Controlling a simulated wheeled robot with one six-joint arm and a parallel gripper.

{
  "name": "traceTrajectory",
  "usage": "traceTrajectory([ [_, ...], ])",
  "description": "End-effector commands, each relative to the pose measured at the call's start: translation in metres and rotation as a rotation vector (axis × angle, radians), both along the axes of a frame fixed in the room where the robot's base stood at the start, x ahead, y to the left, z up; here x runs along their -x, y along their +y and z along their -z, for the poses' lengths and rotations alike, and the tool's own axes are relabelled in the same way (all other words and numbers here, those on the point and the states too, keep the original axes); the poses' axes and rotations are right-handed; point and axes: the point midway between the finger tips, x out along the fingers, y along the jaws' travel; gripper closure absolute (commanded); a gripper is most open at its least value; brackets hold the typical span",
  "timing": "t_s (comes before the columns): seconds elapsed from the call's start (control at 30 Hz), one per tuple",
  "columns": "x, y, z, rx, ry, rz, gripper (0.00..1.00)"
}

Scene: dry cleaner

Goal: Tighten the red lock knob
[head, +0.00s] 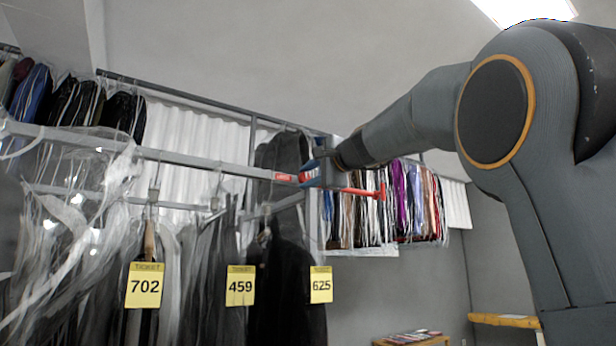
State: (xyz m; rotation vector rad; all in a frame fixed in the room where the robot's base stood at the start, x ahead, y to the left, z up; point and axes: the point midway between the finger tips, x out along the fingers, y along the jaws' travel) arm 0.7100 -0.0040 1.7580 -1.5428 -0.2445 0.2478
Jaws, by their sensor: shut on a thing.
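The rest of the knob is hidden by the fingers. A red label (285,177) sits on the rail just left of the gripper. A red bar (362,191) with an upright end piece sticks out to the right, just below my wrist.
Bagged dark garments (285,280) hang below the rail, with yellow tickets 702 (144,285), 459 (240,286) and 625 (321,284). More clothes (400,200) hang behind the gripper. A small table (412,341) stands low at the back.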

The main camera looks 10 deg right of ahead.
Motion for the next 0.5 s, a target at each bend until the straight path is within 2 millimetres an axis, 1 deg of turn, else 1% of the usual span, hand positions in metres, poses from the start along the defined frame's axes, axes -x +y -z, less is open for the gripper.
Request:
traceTrajectory([
  [0.33,0.0001,-0.0003,-0.0005,-0.002,0.0,0.001,0.93],
  [0.37,0.0001,-0.0003,-0.0004,-0.002,0.0,0.001,0.67],
  [0.43,0.0001,-0.0003,-0.0004,-0.002,0.0,0.001,0.55],
  [0.47,0.0001,-0.0003,-0.0004,-0.002,0.0,0.001,0.53],
  [0.5,0.0,-0.0002,-0.0003,-0.002,0.0,0.001,0.53],
])
